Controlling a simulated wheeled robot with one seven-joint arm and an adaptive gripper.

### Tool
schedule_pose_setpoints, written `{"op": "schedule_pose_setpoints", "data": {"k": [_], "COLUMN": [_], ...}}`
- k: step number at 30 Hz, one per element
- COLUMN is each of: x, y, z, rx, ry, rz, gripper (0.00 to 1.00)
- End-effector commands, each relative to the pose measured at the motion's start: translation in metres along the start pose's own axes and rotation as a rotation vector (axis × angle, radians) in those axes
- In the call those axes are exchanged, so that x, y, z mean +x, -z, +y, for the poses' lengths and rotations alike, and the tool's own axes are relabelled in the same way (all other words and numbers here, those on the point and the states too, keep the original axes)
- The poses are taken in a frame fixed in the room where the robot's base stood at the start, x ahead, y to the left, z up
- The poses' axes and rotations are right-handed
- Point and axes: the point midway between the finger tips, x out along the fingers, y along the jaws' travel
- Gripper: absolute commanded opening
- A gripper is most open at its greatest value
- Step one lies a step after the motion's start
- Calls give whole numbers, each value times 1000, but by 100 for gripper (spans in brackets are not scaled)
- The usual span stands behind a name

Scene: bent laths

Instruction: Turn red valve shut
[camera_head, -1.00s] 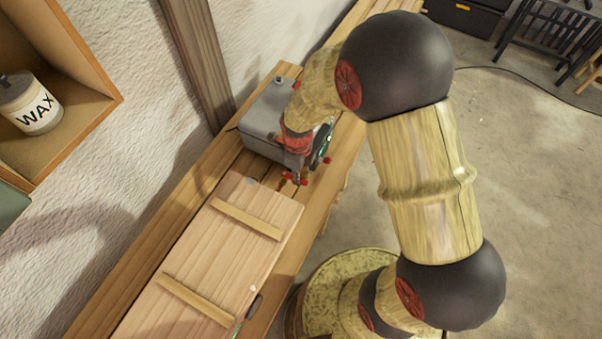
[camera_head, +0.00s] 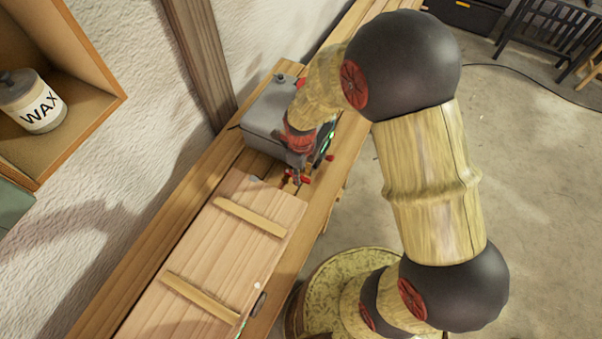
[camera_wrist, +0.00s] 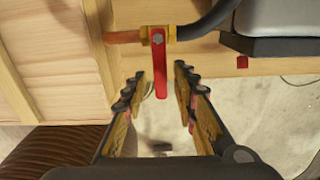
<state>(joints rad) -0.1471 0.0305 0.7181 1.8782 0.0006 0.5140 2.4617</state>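The red valve lever (camera_wrist: 159,65) hangs from a brass valve body (camera_wrist: 171,34) in the wrist view. It points down the picture, across the line of the copper pipe and black hose. My gripper (camera_wrist: 161,74) is open, with one finger on each side of the lever. Gaps show on both sides, so the fingers do not seem to grip it. In the head view my gripper (camera_head: 299,168) is over the bench beside the grey box; small red parts show there, and the valve is mostly hidden by my wrist.
A copper pipe (camera_wrist: 123,37) enters the valve from the left and a black hose (camera_wrist: 212,20) leaves right. A grey box (camera_head: 268,118) stands close to my wrist on the wooden bench (camera_head: 190,205). A slatted wooden board (camera_head: 215,245) lies nearby. Open floor lies right.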

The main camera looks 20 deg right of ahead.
Motion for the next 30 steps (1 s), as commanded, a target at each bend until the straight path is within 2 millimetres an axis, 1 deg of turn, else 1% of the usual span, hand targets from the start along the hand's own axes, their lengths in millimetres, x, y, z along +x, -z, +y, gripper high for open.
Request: {"op": "schedule_pose_setpoints", "data": {"k": [9, 13, 17, 24, 27, 30], "x": [0, -10, -30, -79, -96, -108], "y": [0, -1, -1, -1, -1, -1], "z": [0, -1, -1, -1, 0, 0], "rx": [-1, -1, -1, -1, -1, -1], "ry": [0, 2, 3, 2, 2, 1], "rz": [1, -2, -4, -2, -2, -1], "gripper": [32, 32, 32, 32, 32, 32]}}
